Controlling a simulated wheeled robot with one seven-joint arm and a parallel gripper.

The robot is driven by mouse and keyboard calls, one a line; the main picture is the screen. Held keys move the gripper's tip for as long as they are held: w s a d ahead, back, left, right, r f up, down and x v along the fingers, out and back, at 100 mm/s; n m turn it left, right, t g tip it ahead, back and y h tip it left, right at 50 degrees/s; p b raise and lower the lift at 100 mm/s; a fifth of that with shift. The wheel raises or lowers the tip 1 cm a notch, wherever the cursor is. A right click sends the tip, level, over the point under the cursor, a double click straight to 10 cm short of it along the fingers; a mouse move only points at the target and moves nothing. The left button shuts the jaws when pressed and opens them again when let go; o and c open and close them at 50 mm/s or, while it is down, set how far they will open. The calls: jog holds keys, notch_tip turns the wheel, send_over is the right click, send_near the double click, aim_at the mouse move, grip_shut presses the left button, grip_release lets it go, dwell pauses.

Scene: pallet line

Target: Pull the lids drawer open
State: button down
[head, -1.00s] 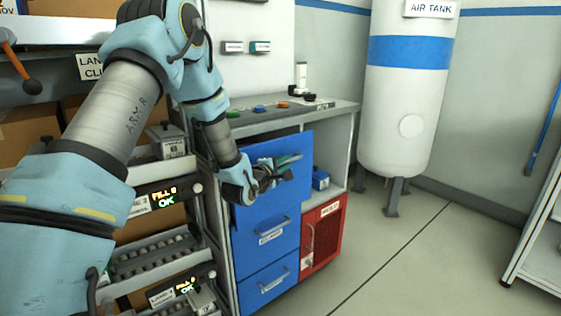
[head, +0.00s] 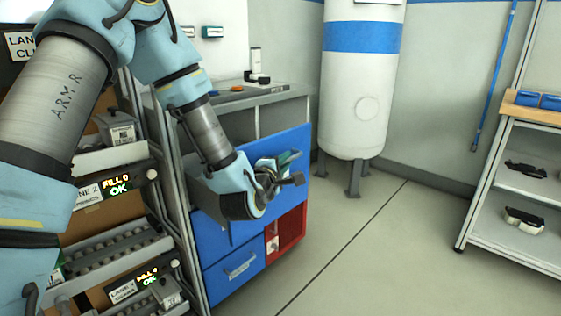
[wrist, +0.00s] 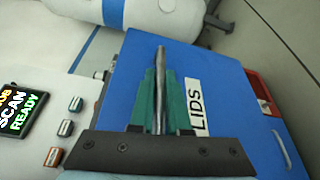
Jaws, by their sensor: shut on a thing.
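In the wrist view the blue front (wrist: 225,90) carries a white LIDS label (wrist: 198,107). My gripper (head: 283,166) is at the upper part of that front. In the wrist view the green fingers of my gripper (wrist: 160,95) are closed on the metal bar handle (wrist: 161,60), one on each side. My gripper and wrist cover part of the front in the head view; the drawer's contents are hidden.
A lower blue drawer (head: 236,264) is shut, beside a red bin (head: 289,235). A lane rack (head: 125,245) stands close on the left. An air tank (head: 358,90) stands behind. The floor (head: 390,245) at right is clear up to a shelf unit (head: 515,190).

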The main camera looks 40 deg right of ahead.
jog(key=shift+f, duration=0.1)
jog(key=c, duration=0.9)
grip_release()
jog(key=shift+s, duration=0.1)
jog(key=p+v, duration=1)
jog(key=shift+s+a, duration=0.2)
jog(key=shift+a, duration=0.05)
jog(key=shift+a, duration=0.1)
